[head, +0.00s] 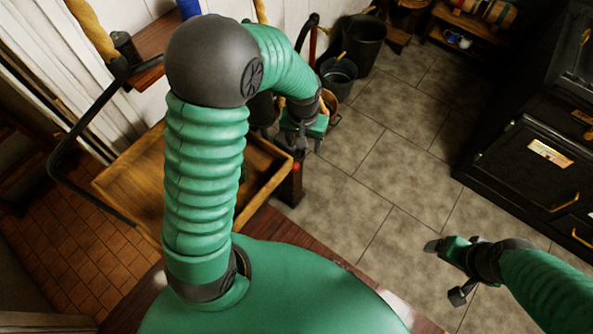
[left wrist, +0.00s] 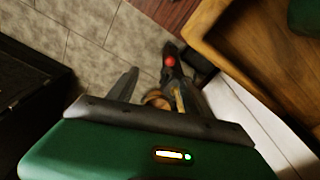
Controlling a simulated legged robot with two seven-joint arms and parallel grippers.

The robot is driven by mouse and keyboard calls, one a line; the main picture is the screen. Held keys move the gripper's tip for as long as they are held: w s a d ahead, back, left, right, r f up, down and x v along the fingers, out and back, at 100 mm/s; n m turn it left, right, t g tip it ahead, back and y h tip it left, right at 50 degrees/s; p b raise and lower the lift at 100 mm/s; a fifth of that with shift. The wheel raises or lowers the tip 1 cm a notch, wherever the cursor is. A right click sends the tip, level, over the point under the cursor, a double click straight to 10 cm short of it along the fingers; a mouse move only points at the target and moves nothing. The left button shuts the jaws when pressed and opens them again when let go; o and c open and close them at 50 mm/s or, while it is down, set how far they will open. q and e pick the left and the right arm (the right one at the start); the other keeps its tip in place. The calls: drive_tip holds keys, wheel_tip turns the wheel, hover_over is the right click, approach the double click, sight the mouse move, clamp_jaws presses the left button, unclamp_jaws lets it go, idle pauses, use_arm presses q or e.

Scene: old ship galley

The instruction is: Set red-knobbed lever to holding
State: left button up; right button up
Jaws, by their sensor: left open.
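The red-knobbed lever shows its small red knob (head: 296,167) near a dark post (head: 291,188) beside the wooden tray cart. In the left wrist view the knob (left wrist: 170,61) is just beyond my fingertips, nearer the right finger. My left gripper (head: 301,146) points down close to the lever. Its fingers (left wrist: 148,82) are apart, and I cannot tell whether one touches the lever. The lever's shaft and any setting marks are mostly hidden or too small to read. My right gripper (head: 446,270) is open and empty over the floor, well away from the lever.
A wooden tray (head: 107,187) with raised sides lies left of the lever, partly behind my left arm. Dark buckets (head: 358,45) stand by the white wall. A black stove (head: 530,160) is at right. The tiled floor between is clear.

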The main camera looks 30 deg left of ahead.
use_arm(q)
drive_tip(key=w+a+f+n+g+b, duration=0.1)
drive_tip(key=w+a+f+b, duration=0.2)
drive_tip(key=f, duration=0.4)
drive_tip(key=w+a+f+n+b, duration=0.2)
drive_tip(key=w+a+f, duration=0.1)
drive_tip(key=f, duration=0.5)
hover_over(295, 165)
drive_tip(key=f, duration=0.6)
drive_tip(key=shift+d+f, duration=0.2)
drive_tip(key=shift+f, duration=0.1)
drive_tip(key=f, duration=0.9)
drive_tip(key=shift+a+f+b, duration=0.15)
drive_tip(key=shift+a+b, duration=0.2)
drive_tip(key=shift+b, duration=0.05)
use_arm(e)
drive_tip(key=s+x, duration=0.1)
drive_tip(key=x, duration=0.6)
drive_tip(key=shift+a+f, duration=0.3)
drive_tip(key=shift+f, duration=0.05)
use_arm(q)
drive_tip(key=shift+d, duration=0.1)
use_arm(e)
drive_tip(key=shift+d, duration=0.1)
use_arm(q)
drive_tip(key=shift+c, duration=1.2)
clamp_jaws()
